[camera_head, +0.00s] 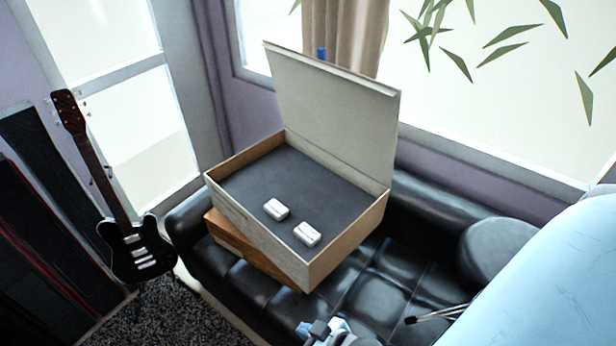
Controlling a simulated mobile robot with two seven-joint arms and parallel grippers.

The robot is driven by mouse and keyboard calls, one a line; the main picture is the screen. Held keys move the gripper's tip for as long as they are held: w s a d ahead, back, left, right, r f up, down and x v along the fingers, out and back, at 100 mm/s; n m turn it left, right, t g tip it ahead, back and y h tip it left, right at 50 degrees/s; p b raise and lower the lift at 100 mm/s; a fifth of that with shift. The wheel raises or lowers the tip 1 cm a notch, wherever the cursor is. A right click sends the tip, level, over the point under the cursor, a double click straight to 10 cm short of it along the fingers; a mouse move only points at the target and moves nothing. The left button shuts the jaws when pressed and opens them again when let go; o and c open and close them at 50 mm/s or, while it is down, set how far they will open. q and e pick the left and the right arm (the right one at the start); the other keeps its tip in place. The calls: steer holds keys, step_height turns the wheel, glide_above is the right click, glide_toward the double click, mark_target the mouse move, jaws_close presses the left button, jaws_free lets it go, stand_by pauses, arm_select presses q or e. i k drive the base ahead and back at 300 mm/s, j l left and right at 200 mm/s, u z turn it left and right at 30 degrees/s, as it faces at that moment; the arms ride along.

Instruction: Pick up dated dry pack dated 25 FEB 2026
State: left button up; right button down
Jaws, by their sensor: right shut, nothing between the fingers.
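Two small white packs lie apart on the dark floor of an open box (222,196). One pack (276,209) is left of centre, and the other pack (307,234) is to its right and closer to the front wall. Any print on them is too small to read, so I cannot tell which is dated 25 FEB 2026. My right gripper (316,328) is partly in view at the bottom edge, outside and in front of the box. It is shut and empty. My left gripper is not in view.
The box's pale lid (335,120) stands up at its back. The box rests on a wooden case (255,255) on a black leather sofa (375,290). The box's middle and back are clear.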

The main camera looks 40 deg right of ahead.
mark_target(275, 209)
steer(key=z, duration=1)
